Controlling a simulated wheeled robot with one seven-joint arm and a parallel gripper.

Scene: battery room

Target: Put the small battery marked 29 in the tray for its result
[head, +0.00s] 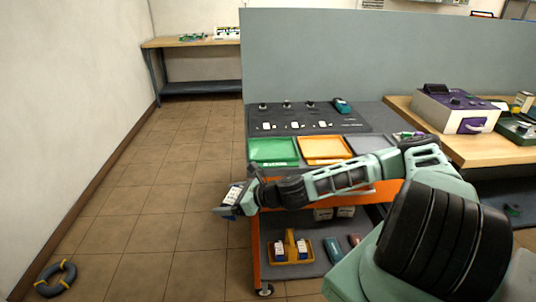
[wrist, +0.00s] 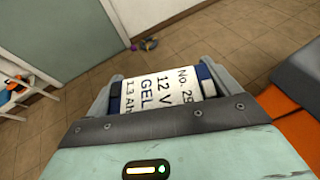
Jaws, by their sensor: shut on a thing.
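The small battery (wrist: 160,93) has a white label that reads 12 V GEL, 1.3 Ah and a number that looks like No. 29, cut off at the edge. My gripper (wrist: 158,98) is shut on it, with a finger at each side. In the head view my gripper (head: 238,203) holds the battery (head: 232,195) out over the floor, left of the orange cart. A green tray (head: 273,163), an orange-yellow tray (head: 325,162) and a grey tray (head: 368,144) stand in a row on the cart top. The grey tray is partly hidden by my arm.
A dark test panel (head: 305,118) with knobs lies behind the trays. The cart's lower shelf (head: 310,265) holds a yellow caddy (head: 290,245) with small batteries. A wooden bench (head: 470,148) with a purple-and-white device stands right.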

